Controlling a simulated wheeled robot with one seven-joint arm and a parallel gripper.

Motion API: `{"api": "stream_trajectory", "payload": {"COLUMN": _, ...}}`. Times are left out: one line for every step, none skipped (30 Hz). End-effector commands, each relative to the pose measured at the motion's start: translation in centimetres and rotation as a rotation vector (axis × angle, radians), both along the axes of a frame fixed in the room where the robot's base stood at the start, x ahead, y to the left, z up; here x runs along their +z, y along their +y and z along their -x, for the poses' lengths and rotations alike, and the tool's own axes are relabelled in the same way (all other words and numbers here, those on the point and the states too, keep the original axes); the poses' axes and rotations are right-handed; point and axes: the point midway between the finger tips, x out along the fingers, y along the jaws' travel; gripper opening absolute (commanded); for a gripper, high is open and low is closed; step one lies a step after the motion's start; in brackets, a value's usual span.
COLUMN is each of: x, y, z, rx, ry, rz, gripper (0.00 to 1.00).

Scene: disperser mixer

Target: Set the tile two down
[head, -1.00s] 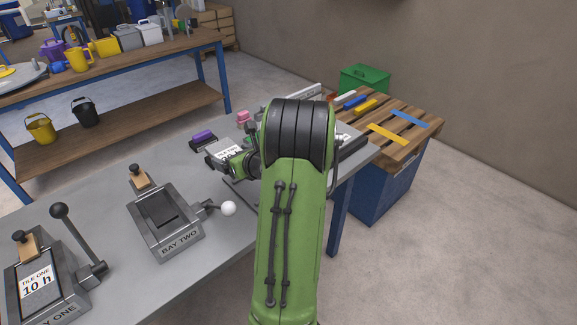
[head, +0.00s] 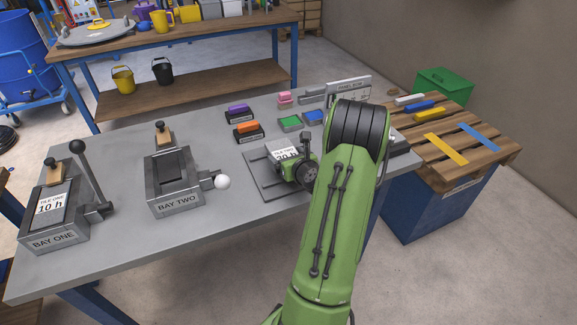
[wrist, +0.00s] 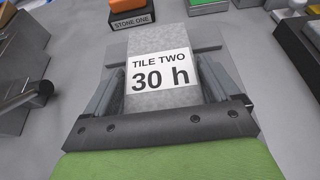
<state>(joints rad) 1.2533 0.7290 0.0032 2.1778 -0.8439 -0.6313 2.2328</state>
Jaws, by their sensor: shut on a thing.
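Tile two (head: 286,153) is a grey speckled slab with a white "TILE TWO 30 h" label. It fills the middle of the wrist view (wrist: 157,72). My gripper (wrist: 157,92) is shut on it, one finger along each side. In the head view my gripper (head: 296,166) partly covers the tile. The tile is over a dark flat plate (head: 262,182) on the grey table; I cannot tell whether it touches. Bay Two (head: 175,204), to the left, shows an empty dark bed and a white-knobbed lever.
Bay One (head: 57,240) holds tile one (head: 52,204) at the left. Orange (head: 248,127), purple (head: 238,108), green (head: 290,122) and blue (head: 313,116) blocks stand behind the plate. A panel box (head: 350,88) is at the back. The grey table (head: 130,250) is clear in front of Bay Two.

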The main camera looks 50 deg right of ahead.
Motion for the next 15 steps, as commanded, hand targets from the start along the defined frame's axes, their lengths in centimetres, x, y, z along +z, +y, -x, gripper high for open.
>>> {"api": "stream_trajectory", "payload": {"x": -1.28, "y": -0.02, "z": -0.01, "rx": -0.001, "ry": -0.003, "rz": -0.001, "gripper": 0.37}}
{"api": "stream_trajectory", "payload": {"x": -1.57, "y": -0.02, "z": -0.01, "rx": -0.001, "ry": -0.003, "rz": -0.001, "gripper": 0.37}}
{"api": "stream_trajectory", "payload": {"x": -1.64, "y": -0.03, "z": -0.02, "rx": 0.000, "ry": -0.002, "rz": 0.000, "gripper": 0.37}}
{"api": "stream_trajectory", "payload": {"x": -1.54, "y": -0.03, "z": -0.02, "rx": 0.000, "ry": -0.002, "rz": 0.001, "gripper": 0.37}}
{"api": "stream_trajectory", "payload": {"x": -1.42, "y": -0.03, "z": -0.03, "rx": 0.000, "ry": -0.003, "rz": 0.002, "gripper": 0.37}}
{"api": "stream_trajectory", "payload": {"x": -1.35, "y": -0.03, "z": -0.03, "rx": 0.000, "ry": -0.003, "rz": 0.002, "gripper": 0.37}}
{"api": "stream_trajectory", "payload": {"x": -1.33, "y": -0.03, "z": -0.03, "rx": 0.000, "ry": -0.003, "rz": 0.002, "gripper": 0.37}}
{"api": "stream_trajectory", "payload": {"x": -1.32, "y": -0.02, "z": -0.03, "rx": 0.000, "ry": -0.003, "rz": 0.002, "gripper": 0.37}}
{"api": "stream_trajectory", "payload": {"x": -1.37, "y": -0.02, "z": -0.03, "rx": 0.000, "ry": -0.003, "rz": 0.002, "gripper": 0.37}}
{"api": "stream_trajectory", "payload": {"x": -1.47, "y": -0.02, "z": -0.04, "rx": 0.000, "ry": -0.003, "rz": 0.002, "gripper": 0.37}}
{"api": "stream_trajectory", "payload": {"x": -1.59, "y": -0.02, "z": -0.04, "rx": 0.000, "ry": -0.002, "rz": 0.001, "gripper": 0.37}}
{"api": "stream_trajectory", "payload": {"x": -1.77, "y": 0.01, "z": 0.02, "rx": 0.000, "ry": 0.001, "rz": -0.001, "gripper": 0.91}}
{"api": "stream_trajectory", "payload": {"x": -1.70, "y": 0.01, "z": 0.01, "rx": 0.000, "ry": 0.001, "rz": -0.001, "gripper": 0.95}}
{"api": "stream_trajectory", "payload": {"x": -1.69, "y": 0.00, "z": 0.01, "rx": 0.000, "ry": 0.001, "rz": -0.001, "gripper": 1.00}}
{"api": "stream_trajectory", "payload": {"x": -1.67, "y": 0.00, "z": 0.01, "rx": 0.000, "ry": 0.001, "rz": -0.001, "gripper": 1.00}}
